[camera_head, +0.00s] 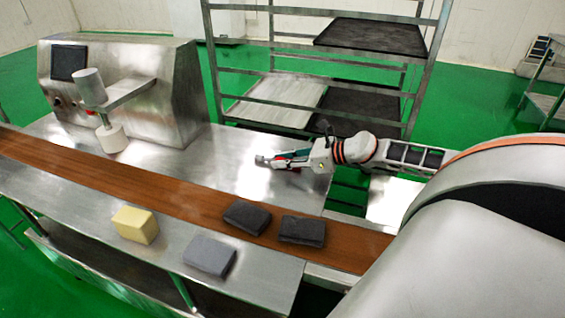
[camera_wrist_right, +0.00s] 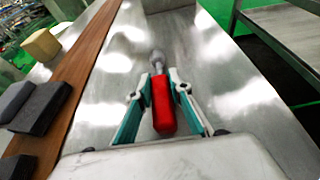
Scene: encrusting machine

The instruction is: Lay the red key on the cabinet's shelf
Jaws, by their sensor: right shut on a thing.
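The red key (camera_wrist_right: 162,108) has a red handle and a grey metal tip. My right gripper (camera_wrist_right: 160,82) is shut on its handle, with one finger on each side and the tip pointing away from the wrist. In the head view my right gripper (camera_head: 284,160) is over the right part of the steel table, and only a little red shows between its fingers. A metal rack with several shelves (camera_head: 290,101) stands behind the table; I see no other cabinet clearly. My left gripper is not in view.
The encrusting machine (camera_head: 160,85) stands at the left on the steel table (camera_head: 215,165). A brown belt (camera_head: 150,190) runs along the front. A yellow block (camera_head: 135,225), a grey block (camera_head: 209,256) and two dark blocks (camera_head: 247,217) lie at the front. The table's middle is clear.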

